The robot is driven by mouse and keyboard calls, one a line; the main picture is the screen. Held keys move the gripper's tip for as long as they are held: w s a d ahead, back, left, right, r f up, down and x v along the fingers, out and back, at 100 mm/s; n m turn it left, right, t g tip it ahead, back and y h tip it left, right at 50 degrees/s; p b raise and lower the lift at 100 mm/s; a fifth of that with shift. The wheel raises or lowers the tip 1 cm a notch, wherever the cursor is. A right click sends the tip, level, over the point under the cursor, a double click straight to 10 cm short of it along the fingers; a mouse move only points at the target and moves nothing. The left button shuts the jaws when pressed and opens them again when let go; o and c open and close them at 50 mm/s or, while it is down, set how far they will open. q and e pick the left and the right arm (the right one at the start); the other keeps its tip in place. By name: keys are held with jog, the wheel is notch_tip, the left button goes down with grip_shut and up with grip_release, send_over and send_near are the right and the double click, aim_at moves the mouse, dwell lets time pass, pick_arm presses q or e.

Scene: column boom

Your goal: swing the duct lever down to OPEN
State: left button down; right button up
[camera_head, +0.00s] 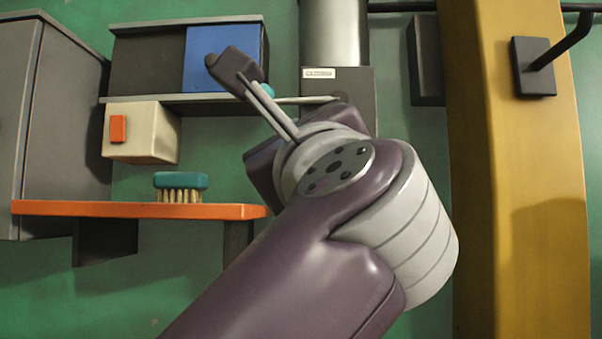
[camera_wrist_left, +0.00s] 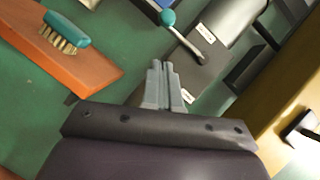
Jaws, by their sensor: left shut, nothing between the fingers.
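The duct lever (camera_head: 303,99) is a thin pale rod with a teal knob. In the head view it points left, roughly level, from its pivot on the grey duct box (camera_head: 357,83); my wrist hardware partly covers the knob. The wrist view shows the lever (camera_wrist_left: 187,44) and its teal knob (camera_wrist_left: 167,18) clearly. My left gripper (camera_wrist_left: 161,64) is shut and empty. In the wrist view its fingertips appear below the knob, with a visible gap; the depth between them is unclear. My arm hides the fingers in the head view. My right gripper is out of view.
An orange shelf (camera_head: 130,209) with a teal brush (camera_head: 180,182) is at left. Above it are a cream box (camera_head: 135,130) with an orange switch and a shelf with a blue panel (camera_head: 225,55). A yellow column (camera_head: 520,170) stands at right.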

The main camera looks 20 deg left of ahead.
pick_arm(q)
jog(key=v, duration=0.2)
jog(key=shift+s+d, duration=0.25)
jog(key=shift+d, duration=0.1)
